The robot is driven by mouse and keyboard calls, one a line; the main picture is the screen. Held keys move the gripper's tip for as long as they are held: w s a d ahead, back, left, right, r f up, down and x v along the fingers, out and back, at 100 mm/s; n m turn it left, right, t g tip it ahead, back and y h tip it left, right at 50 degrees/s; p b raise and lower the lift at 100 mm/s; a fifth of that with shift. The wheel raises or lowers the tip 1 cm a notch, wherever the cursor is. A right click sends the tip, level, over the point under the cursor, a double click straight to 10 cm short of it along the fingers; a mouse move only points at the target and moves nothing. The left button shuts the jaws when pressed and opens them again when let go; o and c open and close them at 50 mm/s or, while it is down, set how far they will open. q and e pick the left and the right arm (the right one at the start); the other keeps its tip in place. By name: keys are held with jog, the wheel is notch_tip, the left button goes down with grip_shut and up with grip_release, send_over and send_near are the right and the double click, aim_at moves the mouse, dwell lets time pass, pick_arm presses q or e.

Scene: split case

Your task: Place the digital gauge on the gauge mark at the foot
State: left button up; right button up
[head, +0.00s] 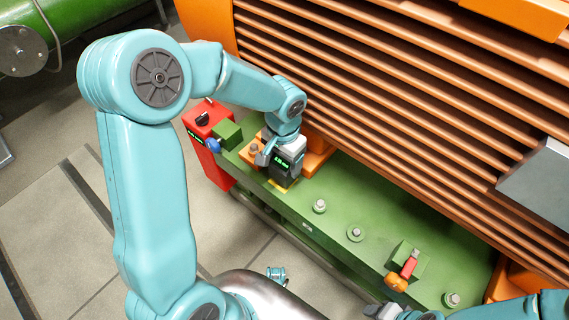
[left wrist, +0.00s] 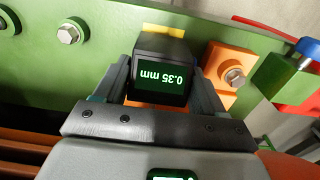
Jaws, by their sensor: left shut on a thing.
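The digital gauge is a dark box with a green display (head: 281,164), over the green foot (head: 345,195). In the left wrist view the gauge (left wrist: 160,75) shows 0.35 mm upside down. My left gripper (left wrist: 163,92) is shut on its sides. A yellow patch, the gauge mark (head: 283,188), shows at the gauge's front edge; its sliver also shows past the gauge in the left wrist view (left wrist: 163,30). The gauge hides the rest of the mark. I cannot tell whether its base touches the foot. My right gripper (head: 385,311) is at the bottom edge, its jaws unclear.
Orange louvres (head: 390,100) rise behind the foot. An orange block with a bolt (left wrist: 232,72) stands close beside the gauge. A red box (head: 207,125) and blue knob (head: 213,145) are left of it. Bolts (head: 319,206) and a red-orange handle (head: 405,272) lie to the right.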

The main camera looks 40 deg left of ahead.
pick_arm(q)
jog(key=shift+f, duration=0.7)
jog(key=shift+r, duration=0.1)
pick_arm(e)
jog(key=shift+s+f, duration=0.1)
jog(key=shift+f, duration=0.1)
pick_arm(q)
jog(key=shift+w+f, duration=0.1)
jog(key=shift+f, duration=0.15)
jog(key=o, duration=1.2)
jog(key=shift+r, duration=0.1)
pick_arm(e)
jog(key=shift+f, duration=0.15)
